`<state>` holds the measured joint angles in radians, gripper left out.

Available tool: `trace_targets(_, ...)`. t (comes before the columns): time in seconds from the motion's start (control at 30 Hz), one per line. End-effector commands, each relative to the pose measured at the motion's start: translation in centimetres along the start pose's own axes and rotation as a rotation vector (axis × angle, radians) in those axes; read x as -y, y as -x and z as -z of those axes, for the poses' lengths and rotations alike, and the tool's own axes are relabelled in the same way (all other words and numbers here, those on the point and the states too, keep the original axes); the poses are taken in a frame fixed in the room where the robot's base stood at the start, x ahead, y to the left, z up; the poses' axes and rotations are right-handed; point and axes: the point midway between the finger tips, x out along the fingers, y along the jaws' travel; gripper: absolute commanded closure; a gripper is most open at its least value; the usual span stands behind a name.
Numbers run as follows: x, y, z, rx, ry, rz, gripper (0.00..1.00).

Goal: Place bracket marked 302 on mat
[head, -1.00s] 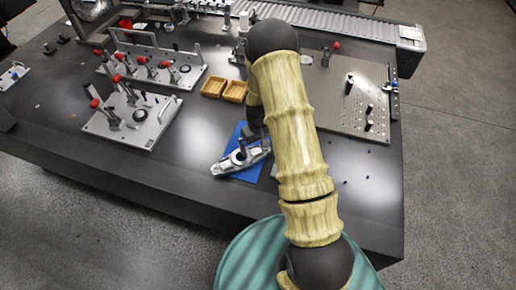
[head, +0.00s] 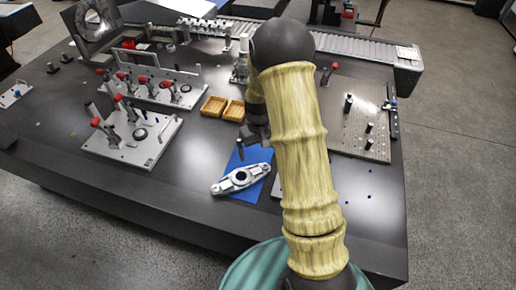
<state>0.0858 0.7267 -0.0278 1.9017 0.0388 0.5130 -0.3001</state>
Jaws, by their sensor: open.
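A silver metal bracket (head: 241,179) with a dark round hole in its middle lies on the blue mat (head: 243,158). Its left end reaches past the mat's left edge onto the dark table. The marking on it is too small to read. My gripper (head: 252,145) is above the far part of the mat, behind the bracket and apart from it. It is open and holds nothing that shows. My arm hides part of the gripper and of the area right of the mat.
Fixture plates with red-handled clamps (head: 133,137) stand at the left. A perforated plate with posts (head: 358,120) is at the right, and a conveyor (head: 375,50) runs behind. The table left of the mat is clear.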

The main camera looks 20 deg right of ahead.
Motion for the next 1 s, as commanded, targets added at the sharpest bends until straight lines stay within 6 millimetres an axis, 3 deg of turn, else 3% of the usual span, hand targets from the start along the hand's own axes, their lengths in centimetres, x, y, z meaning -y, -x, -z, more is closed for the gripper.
trace_targets(0.27, 0.2, 0.6, -0.2, -0.007, -0.003, -0.001, 0.0)
trace_targets(0.43, 1.4, 3.7, -2.1, -0.041, -0.026, -0.008, 0.0)
trace_targets(0.7, 4.6, 10.2, -8.3, -0.13, -0.087, -0.018, 0.0)
trace_targets(1.0, 7.5, 13.9, -16.0, -0.218, -0.146, -0.02, 0.0)
